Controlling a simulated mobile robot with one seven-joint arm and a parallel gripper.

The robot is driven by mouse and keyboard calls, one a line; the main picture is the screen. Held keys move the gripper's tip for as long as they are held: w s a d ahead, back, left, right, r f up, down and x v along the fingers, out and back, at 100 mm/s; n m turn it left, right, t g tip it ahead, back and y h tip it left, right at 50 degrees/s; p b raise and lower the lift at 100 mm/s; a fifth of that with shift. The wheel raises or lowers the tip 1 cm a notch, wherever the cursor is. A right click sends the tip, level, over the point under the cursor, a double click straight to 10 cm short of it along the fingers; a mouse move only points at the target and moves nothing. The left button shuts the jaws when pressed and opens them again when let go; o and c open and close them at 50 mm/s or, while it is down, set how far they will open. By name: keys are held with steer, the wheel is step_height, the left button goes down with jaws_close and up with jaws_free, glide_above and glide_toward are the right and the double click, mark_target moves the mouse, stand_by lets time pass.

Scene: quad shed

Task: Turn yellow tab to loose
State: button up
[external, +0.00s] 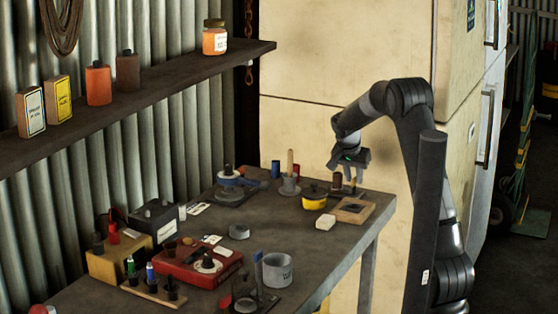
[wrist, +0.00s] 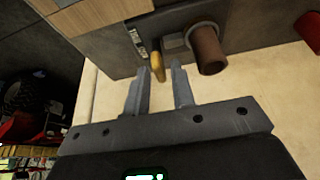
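The yellow tab (wrist: 158,66) stands out from a dark plate (wrist: 178,18) in the wrist view. A brown cylinder (wrist: 207,50) and a small grey block (wrist: 174,42) are beside it on the same plate. My gripper (wrist: 162,72) is open, with its fingertips on either side of the tab's end. Gaps show on both sides, so the fingers look apart from the tab. In the external view my gripper (external: 347,187) points down over the bench's far right corner, with the brown cylinder (external: 336,181) beside it. The tab is small and partly hidden there.
A wooden-framed box (external: 352,210) lies just in front of my gripper. The pale cabinet (external: 320,130) stands behind the bench.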

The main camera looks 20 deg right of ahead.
jaws_close()
steer(key=shift+n, duration=0.3)
steer(key=n+y, duration=0.1)
steer(key=n, duration=0.1)
steer(key=shift+d+n+t, duration=0.15)
steer(key=shift+n+t, duration=0.15)
steer(key=shift+t, duration=0.1)
steer(key=n+y, duration=0.1)
steer(key=n, duration=0.3)
steer(key=shift+s+d+t+y, duration=0.1)
steer(key=shift+d+t+y, duration=0.05)
steer(key=shift+t+y, duration=0.2)
steer(key=n+y, duration=0.1)
steer(key=n, duration=0.2)
steer(key=n+y, duration=0.1)
steer(key=n, duration=0.2)
steer(key=shift+d, duration=0.1)
steer(key=shift+n+g+y, duration=0.65)
steer(key=shift+n+y, duration=0.1)
steer(key=shift+n, duration=1.25)
steer(key=shift+o, duration=1.2)
jaws_free()
